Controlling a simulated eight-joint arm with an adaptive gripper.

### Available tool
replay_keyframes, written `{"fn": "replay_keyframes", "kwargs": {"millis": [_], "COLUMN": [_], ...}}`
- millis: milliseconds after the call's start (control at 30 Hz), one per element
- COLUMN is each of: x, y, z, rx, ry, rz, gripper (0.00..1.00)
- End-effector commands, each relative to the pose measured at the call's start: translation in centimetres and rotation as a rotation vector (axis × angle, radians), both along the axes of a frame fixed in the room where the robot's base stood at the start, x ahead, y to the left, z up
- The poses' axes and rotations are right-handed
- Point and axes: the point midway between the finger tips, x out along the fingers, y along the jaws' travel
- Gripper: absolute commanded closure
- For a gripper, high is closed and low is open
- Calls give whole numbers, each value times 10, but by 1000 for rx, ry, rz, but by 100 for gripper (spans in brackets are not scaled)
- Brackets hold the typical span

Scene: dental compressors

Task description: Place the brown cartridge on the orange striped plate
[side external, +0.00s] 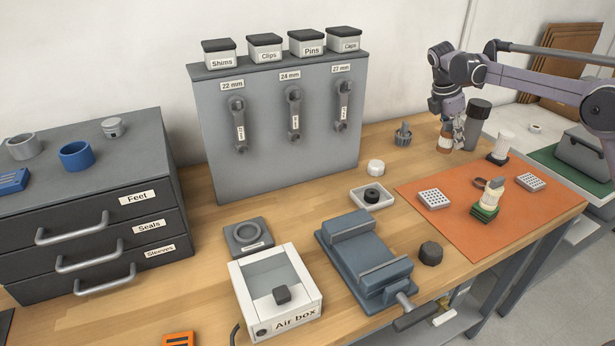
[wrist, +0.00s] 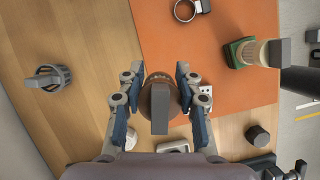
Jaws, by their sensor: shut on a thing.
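The brown cartridge (side external: 444,144), with a pale band, is at the end of my gripper (side external: 452,138) in the side view. In the wrist view the cartridge (wrist: 159,98) sits between the two blue-padded fingers of my gripper (wrist: 158,100), which is shut on it, with a grey block at its top. It is upright near the back edge of the bench; whether its bottom touches the bench I cannot tell. An orange piece with dark marks (side external: 180,339), perhaps the striped plate, is cut off at the bottom edge of the side view.
An orange mat (side external: 455,215) carries white perforated blocks and a green-based part (side external: 486,211). A dark cylinder (side external: 478,118) and a toothed grey part (side external: 403,134) flank my gripper. A blue vise (side external: 365,262), an air box (side external: 275,292) and a white tray (side external: 372,197) stand on the bench.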

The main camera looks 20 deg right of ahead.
Motion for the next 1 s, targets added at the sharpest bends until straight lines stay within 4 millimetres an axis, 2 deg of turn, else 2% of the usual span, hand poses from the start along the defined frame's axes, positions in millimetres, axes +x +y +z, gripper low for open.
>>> {"fn": "replay_keyframes", "kwargs": {"millis": [33, 100, 600, 800, 1000], "x": [-4, -11, -68, -79, -79], "y": [17, 37, 173, 226, 281], "z": [-1, -1, 0, 0, -1], "rx": [0, -1, 0, 1, 1], "ry": [1, 2, 4, 5, 5], "rz": [-57, -152, -826, -1079, -1326], "gripper": [97, 97, 97, 97, 97]}}
